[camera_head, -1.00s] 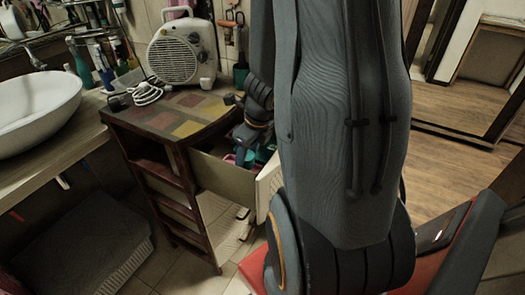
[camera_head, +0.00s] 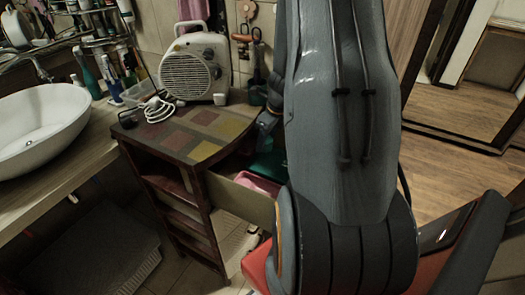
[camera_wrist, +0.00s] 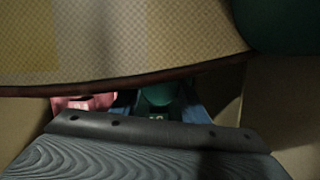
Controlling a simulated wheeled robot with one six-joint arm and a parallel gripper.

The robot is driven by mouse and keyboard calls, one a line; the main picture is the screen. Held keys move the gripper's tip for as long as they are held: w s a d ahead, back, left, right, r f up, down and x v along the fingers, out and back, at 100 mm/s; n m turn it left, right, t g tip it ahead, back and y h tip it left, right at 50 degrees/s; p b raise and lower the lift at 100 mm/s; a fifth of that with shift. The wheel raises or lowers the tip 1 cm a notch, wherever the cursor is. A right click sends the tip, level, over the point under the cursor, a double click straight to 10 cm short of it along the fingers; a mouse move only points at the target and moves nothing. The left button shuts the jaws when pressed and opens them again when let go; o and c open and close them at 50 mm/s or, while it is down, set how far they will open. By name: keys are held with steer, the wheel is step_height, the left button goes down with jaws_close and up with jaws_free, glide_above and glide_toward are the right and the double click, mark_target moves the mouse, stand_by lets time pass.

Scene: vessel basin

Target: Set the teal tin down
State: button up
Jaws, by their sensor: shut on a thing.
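In the wrist view my gripper (camera_wrist: 158,104) shows two dark blue fingers. They are shut on the teal tin (camera_wrist: 157,92), of which only a small part shows below the edge of the cabinet top. In the head view my arm hides most of the gripper and the held tin. A green-teal surface (camera_head: 266,165) shows beside the arm over the open drawer (camera_head: 240,198); I cannot tell whether it is the tin. Whether the tin touches anything below it is hidden.
The cabinet top (camera_head: 190,130) has coloured squares and overhangs the drawer closely. A fan heater (camera_head: 190,68), a white cable (camera_head: 158,109) and a small white cup (camera_head: 220,98) stand at its back. A pink thing (camera_head: 258,184) lies in the drawer. A dark green thing (camera_wrist: 285,22) is at the wrist view's upper right.

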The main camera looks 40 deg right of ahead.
mark_target(270, 142)
steer(key=shift+s+f+b, duration=0.1)
steer(key=shift+f+b, duration=0.4)
steer(key=shift+f, duration=0.2)
steer(key=shift+f+b, duration=0.7)
steer(key=shift+b, duration=0.15)
steer(key=shift+f, duration=0.1)
step_height(270, 142, down, 3)
steer(key=b, duration=0.4)
steer(key=shift+f, duration=0.1)
steer(key=shift+f, duration=0.15)
steer(key=o, duration=1)
steer(key=shift+o, duration=0.3)
steer(key=p+v, duration=0.1)
steer(key=v, duration=1.1)
